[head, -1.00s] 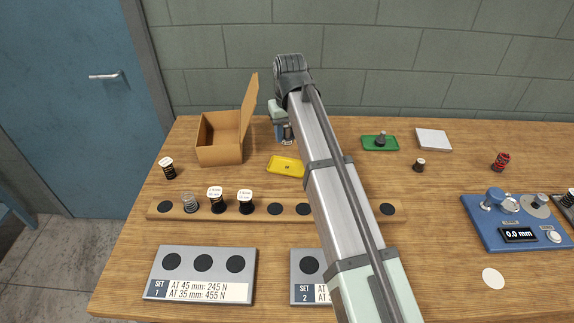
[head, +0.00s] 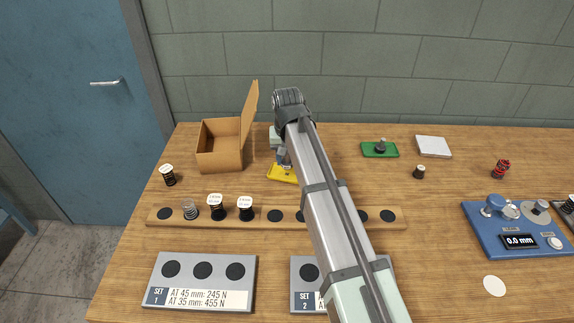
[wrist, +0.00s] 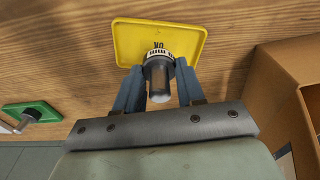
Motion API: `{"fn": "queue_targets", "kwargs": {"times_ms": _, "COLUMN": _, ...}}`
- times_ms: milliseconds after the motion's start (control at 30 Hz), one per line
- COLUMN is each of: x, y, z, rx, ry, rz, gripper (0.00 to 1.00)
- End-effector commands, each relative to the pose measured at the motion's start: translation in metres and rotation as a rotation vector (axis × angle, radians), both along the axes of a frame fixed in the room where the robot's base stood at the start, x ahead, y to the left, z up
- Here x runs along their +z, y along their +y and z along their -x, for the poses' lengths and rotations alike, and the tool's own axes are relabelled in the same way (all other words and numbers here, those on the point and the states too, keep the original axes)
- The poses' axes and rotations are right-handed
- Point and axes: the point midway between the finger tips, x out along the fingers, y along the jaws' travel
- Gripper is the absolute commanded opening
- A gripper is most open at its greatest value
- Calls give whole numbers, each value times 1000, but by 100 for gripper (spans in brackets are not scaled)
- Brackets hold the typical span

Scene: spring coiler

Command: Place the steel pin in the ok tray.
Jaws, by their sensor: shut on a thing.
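The steel pin (wrist: 158,72) is a grey cylinder with a white printed band. My gripper (wrist: 160,84) is shut on it, one blue finger on each side. The yellow tray (wrist: 128,45) lies flat on the table, and part of its OK lettering shows beside the band. The pin is over the tray's edge nearest the gripper in the wrist view; I cannot tell whether it touches the tray. In the head view my gripper (head: 284,158) is at the yellow tray (head: 280,175), partly hidden by my arm.
An open cardboard box (head: 220,148) stands left of the gripper. A green tray (head: 368,151) with a grey part on it and a white square pad (head: 433,147) lie to the right. A wooden rack (head: 175,222) with springs runs in front. A blue gauge (head: 514,238) stands at right.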

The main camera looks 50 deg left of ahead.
Motion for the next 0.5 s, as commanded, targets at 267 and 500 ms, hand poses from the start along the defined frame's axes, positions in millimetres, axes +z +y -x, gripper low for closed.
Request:
{"fn": "queue_targets", "kwargs": {"times_ms": 267, "x": -31, "y": 0, "z": 0, "rx": 0, "ry": 1, "rz": 1, "gripper": 3}}
{"fn": "queue_targets", "kwargs": {"times_ms": 500, "x": -32, "y": 0, "z": 0, "rx": 1, "ry": 0, "rz": 0, "gripper": 3}}
